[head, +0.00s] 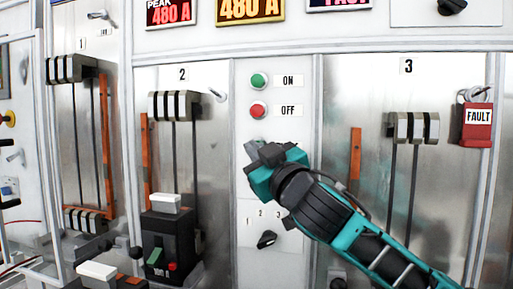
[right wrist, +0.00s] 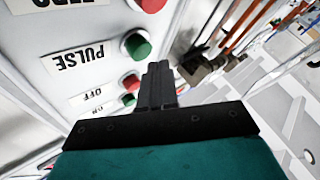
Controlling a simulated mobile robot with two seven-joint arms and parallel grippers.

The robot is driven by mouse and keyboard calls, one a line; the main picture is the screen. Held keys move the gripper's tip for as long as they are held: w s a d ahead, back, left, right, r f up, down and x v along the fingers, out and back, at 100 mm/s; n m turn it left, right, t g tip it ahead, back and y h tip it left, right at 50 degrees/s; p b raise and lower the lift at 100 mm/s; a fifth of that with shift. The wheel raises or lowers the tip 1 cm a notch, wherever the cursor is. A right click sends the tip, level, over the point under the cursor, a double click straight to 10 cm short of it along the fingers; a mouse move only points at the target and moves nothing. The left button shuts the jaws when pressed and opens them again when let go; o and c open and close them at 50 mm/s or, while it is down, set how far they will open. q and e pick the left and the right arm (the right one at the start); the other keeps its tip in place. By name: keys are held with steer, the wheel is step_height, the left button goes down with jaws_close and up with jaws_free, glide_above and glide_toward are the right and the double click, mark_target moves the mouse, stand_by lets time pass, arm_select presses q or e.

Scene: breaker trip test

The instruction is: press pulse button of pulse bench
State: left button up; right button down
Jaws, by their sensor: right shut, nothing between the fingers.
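My right gripper (head: 262,158) is shut and empty in front of the narrow middle panel, below the OFF button. In the right wrist view, its dark fingers (right wrist: 157,84) point toward the panel side. The green pulse button (right wrist: 137,46) shows there beside the fingertips, with an upside-down PULSE label (right wrist: 82,62). I cannot tell whether the fingertips touch the button. In the head view my gripper and arm hide the pulse button. My left gripper is not in view.
On the middle panel are a green ON button (head: 259,80), a red OFF button (head: 258,110) and a black selector knob (head: 266,240). A black breaker unit (head: 168,245) stands at left. A red FAULT tag (head: 477,126) hangs at right. Another red button (right wrist: 151,4) lies beyond PULSE.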

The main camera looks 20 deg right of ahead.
steer(key=s+a, duration=0.1)
steer(key=s, duration=0.1)
steer(key=s+a, duration=0.1)
steer(key=s, duration=0.1)
steer(key=shift+a, duration=0.4)
stand_by(0.9)
